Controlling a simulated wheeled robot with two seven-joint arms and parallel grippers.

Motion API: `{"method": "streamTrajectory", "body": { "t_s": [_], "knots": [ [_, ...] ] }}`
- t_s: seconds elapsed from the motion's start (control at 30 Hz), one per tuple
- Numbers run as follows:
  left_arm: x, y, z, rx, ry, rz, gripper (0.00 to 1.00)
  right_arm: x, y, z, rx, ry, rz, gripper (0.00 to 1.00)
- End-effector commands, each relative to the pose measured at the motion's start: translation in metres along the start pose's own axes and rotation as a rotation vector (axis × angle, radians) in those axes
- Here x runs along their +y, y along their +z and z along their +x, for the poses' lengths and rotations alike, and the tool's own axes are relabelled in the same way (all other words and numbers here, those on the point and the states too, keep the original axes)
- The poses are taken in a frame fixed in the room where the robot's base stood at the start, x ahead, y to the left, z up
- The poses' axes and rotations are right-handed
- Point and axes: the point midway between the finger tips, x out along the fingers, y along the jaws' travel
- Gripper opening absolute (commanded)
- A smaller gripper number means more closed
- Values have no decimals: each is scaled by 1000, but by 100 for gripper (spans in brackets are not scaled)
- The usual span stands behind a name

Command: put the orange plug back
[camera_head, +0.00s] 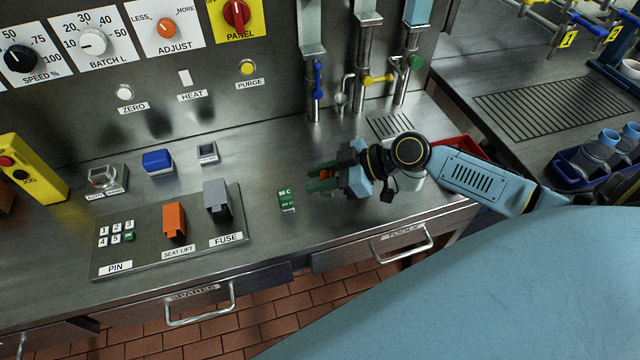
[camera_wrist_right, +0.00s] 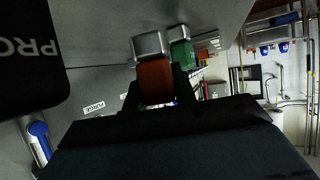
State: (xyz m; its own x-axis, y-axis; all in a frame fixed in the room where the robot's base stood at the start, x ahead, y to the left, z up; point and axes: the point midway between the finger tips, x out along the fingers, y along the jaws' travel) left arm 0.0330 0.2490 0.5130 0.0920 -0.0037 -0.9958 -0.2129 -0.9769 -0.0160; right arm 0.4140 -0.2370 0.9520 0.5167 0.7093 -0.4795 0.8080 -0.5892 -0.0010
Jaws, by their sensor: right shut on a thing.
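The orange plug (camera_wrist_right: 156,82) shows in the right wrist view as an orange block with a silver metal end. It sits between the two dark fingers of my right gripper (camera_wrist_right: 157,92), which is shut on it. In the head view my right gripper (camera_head: 323,180) is above the steel counter, right of a small green block marked 30 C (camera_head: 286,199). Only a bit of orange shows between its fingers there. A socket for the plug cannot be made out. My left gripper is not in view.
Taps with blue (camera_head: 318,80) and yellow (camera_head: 377,79) handles stand behind. A red tray (camera_head: 462,147) is partly hidden by my right arm.

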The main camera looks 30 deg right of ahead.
Motion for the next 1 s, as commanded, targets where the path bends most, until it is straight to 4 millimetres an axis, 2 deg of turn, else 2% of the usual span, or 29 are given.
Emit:
{"method": "streamTrajectory", "body": {
  "t_s": [0.03,0.17,0.53,0.57,0.7,1.0],
  "knots": [
    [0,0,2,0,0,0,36,0,8,5,0,0,4,0],
    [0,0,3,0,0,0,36,0,20,11,0,0,3,0],
    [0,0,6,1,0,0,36,0,23,13,0,0,0,0],
    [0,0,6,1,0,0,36,0,23,13,-1,-1,1,28],
    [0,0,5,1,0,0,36,0,22,12,-1,0,1,46],
    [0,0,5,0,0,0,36,0,22,12,-1,0,1,49]
  ]
}}
